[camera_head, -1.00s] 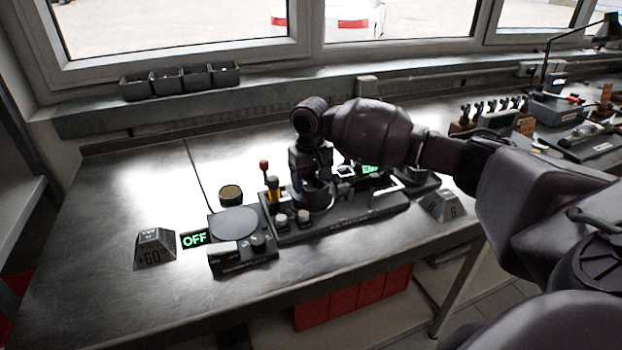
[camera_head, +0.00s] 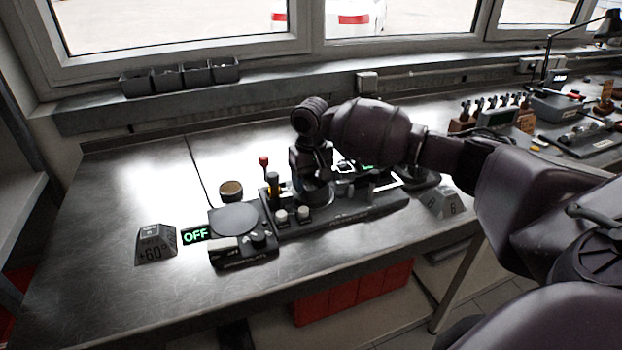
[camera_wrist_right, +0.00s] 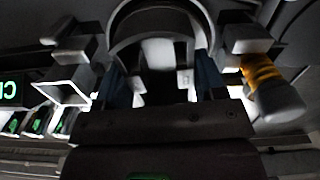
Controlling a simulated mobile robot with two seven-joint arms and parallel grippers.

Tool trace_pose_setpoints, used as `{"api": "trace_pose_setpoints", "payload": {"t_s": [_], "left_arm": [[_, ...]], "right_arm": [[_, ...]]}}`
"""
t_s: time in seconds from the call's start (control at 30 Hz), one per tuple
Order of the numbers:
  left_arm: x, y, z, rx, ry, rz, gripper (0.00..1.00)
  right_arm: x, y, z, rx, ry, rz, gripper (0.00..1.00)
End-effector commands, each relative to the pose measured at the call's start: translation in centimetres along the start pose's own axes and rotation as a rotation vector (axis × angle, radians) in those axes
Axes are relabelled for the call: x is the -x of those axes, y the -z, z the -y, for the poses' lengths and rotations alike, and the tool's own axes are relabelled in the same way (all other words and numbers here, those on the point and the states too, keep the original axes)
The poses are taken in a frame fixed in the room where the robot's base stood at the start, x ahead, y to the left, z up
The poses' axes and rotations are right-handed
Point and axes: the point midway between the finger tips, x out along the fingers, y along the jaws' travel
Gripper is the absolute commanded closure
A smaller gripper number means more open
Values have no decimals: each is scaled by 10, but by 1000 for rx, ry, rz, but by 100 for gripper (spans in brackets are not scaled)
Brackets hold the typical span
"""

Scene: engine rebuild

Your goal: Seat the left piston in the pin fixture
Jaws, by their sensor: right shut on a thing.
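The dark pin fixture (camera_head: 345,217) lies on the steel bench, with small posts and knobs along its front. My right gripper (camera_head: 314,185) points down over the fixture's left part. It is shut on a dark round piece, probably the piston (camera_head: 318,197), low at the fixture; the gripper hides most of it. In the right wrist view a curved dark rim (camera_wrist_right: 160,10) shows between and beyond the fingers of my right gripper (camera_wrist_right: 160,85). I cannot tell whether the piece touches the fixture or is fully down in it. My left gripper is out of view.
A heater-like unit with a round plate (camera_head: 235,219) and a green OFF sign (camera_head: 195,235) stand left of the fixture. A +60° block (camera_head: 156,244) is farther left.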

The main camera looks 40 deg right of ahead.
Motion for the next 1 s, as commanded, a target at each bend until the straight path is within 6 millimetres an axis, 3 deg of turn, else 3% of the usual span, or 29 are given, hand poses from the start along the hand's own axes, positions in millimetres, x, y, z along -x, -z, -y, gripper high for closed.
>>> {"api": "trace_pose_setpoints", "payload": {"t_s": [0.17, 0.2, 0.37, 0.53, 0.6, 1.0], "left_arm": [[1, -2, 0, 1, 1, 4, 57], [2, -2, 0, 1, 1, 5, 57], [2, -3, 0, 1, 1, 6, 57], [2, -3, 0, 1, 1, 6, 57], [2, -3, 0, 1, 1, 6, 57], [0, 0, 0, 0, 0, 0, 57]], "right_arm": [[1, 0, 0, 0, 1, -2, 74], [1, 0, 0, 0, 1, -2, 30], [1, 0, 0, 0, 1, -1, 6], [0, 0, 0, 0, 0, -1, 6], [0, 0, 0, 0, 0, 1, 0], [0, 0, 0, 0, 0, 0, 0]]}}
